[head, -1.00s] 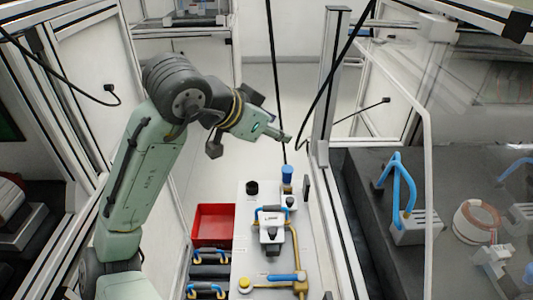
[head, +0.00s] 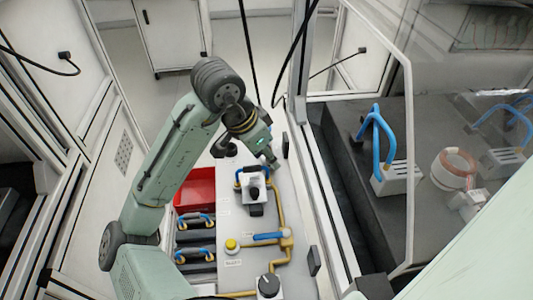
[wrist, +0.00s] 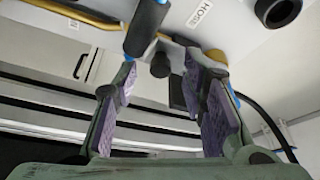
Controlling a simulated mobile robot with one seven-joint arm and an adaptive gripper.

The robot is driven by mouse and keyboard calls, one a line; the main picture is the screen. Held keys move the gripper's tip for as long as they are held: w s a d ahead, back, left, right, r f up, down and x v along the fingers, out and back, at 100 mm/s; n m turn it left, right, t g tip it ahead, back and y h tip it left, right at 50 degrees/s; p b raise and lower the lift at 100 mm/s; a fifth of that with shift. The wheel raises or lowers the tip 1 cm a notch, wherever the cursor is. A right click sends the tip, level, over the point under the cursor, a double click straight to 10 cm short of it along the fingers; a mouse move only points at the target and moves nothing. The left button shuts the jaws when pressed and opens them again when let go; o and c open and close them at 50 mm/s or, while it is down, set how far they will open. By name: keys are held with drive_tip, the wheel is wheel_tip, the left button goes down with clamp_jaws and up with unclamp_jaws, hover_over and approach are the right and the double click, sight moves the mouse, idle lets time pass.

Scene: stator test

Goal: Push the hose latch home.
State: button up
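My gripper (wrist: 165,68) is open in the wrist view, with its two purple-padded fingers apart and nothing between them. A blue-and-dark cylindrical handle (wrist: 146,28) stands near the left fingertip, by a label (wrist: 200,14) that appears to read HOSE. I take this handle to be the hose latch, but cannot be sure. I cannot tell whether the finger touches it. In the head view my gripper (head: 270,160) is over the far end of the white panel (head: 229,220), its fingers mostly hidden. The blue-topped post there is hidden behind my arm.
A red bin (head: 194,188) lies left. A frame post and clear door (head: 408,150) stand right.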

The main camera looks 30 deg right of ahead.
drive_tip(key=shift+d+f, duration=0.1)
drive_tip(key=shift+f, duration=0.1)
clamp_jaws()
idle(0.4)
idle(0.4)
